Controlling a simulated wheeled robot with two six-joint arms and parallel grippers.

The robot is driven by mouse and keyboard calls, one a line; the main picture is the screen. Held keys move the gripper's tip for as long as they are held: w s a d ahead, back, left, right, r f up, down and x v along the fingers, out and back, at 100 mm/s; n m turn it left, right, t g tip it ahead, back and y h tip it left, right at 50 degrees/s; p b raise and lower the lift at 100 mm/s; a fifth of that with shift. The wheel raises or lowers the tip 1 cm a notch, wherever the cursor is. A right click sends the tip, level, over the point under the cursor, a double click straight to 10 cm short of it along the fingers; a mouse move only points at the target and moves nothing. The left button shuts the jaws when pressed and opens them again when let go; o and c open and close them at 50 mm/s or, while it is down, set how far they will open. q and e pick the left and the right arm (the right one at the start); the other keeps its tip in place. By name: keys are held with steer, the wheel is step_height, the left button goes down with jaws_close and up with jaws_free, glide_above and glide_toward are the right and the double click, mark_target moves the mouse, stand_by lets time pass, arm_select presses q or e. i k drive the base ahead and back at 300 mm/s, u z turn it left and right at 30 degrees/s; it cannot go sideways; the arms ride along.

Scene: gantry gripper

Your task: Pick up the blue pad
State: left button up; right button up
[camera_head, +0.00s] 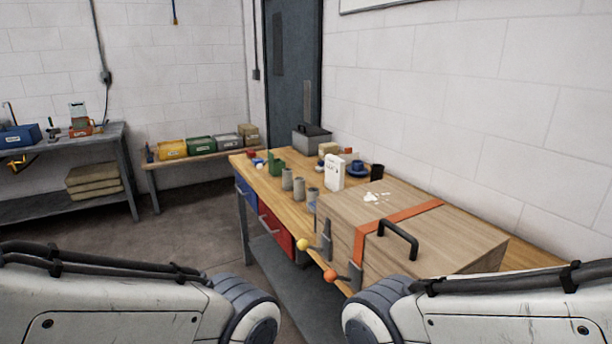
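I cannot make out for certain which thing is the blue pad. A small, round, dark blue object (357,169) sits on the wooden workbench (268,176), behind a white box. A tiny blue piece (258,161) lies near the bench's far left end, beside small red and white pieces. Only thick white links of my two arms show along the bottom edge. Both of my grippers are out of view, so their state is hidden.
A large wooden case (440,245) with an orange strap and black handle covers the bench's near part. A white box (334,172), grey cups (299,188) and a green holder (275,163) stand beyond it. Open floor (190,215) lies to the left.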

mark_target(255, 162)
steer(key=u, duration=0.6)
steer(key=i, duration=1.1)
steer(key=u, duration=0.9)
steer(key=i, duration=2)
steer(key=z, duration=0.25)
steer(key=i, duration=1.2)
steer(key=z, duration=1.65)
steer(key=i, duration=0.95)
steer(key=z, duration=0.85)
